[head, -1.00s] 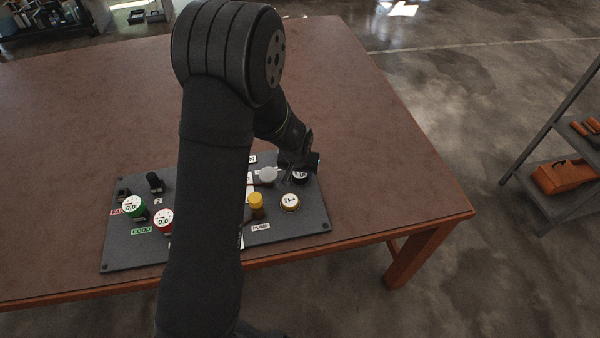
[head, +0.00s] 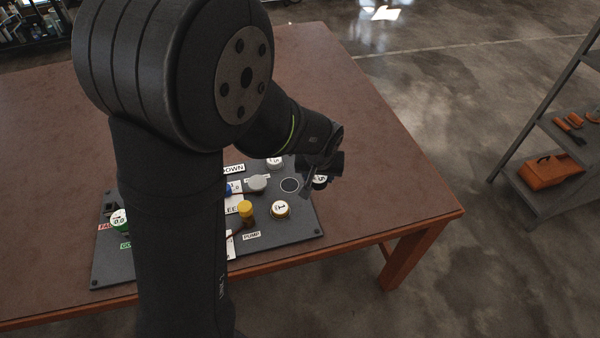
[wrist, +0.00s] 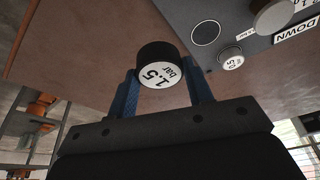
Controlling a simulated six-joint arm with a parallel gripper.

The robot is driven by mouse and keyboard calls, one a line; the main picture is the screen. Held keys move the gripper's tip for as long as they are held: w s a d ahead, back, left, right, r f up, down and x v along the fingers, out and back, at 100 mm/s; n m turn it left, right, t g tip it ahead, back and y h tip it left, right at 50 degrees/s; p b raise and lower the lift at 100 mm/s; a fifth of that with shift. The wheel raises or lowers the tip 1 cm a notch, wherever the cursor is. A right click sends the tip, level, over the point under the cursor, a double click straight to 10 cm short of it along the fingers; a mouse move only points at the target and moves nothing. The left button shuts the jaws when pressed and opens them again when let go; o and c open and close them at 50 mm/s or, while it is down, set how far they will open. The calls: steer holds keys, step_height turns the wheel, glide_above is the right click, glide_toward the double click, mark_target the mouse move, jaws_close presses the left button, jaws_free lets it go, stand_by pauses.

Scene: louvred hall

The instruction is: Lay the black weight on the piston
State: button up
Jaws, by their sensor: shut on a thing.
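The black weight (wrist: 157,56), a short cylinder with a white face reading 1.5 bar, is between the blue fingers of my gripper (wrist: 164,76), which is shut on it. In the head view the weight (head: 320,182) is partly hidden by my gripper (head: 318,172), just off the right edge of the dark panel (head: 290,233). A grey round-topped part (head: 257,184), seemingly the piston, stands on the panel left of the weight. It also shows at the top right of the wrist view (wrist: 273,18). The weight is apart from it.
An empty ringed spot (head: 290,185) lies between the grey part and the weight. The table (head: 375,180) is clear to the right.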

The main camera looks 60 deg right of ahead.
steer(key=w+a+r+n+t, duration=0.1)
steer(key=w+a+r+n, duration=0.3)
steer(key=w+a+r, duration=0.15)
glide_toward(257, 179)
steer(key=shift+w+d+f+y, duration=0.2)
steer(key=shift+d, duration=0.2)
steer(key=shift+w+d+f+y, duration=0.2)
steer(key=shift+w+d+f, duration=0.05)
steer(key=shift+d, duration=0.15)
steer(key=shift+w+f, duration=0.2)
steer(key=shift+f, duration=1.95)
steer(key=shift+f, duration=0.15)
steer(key=o, duration=1.3)
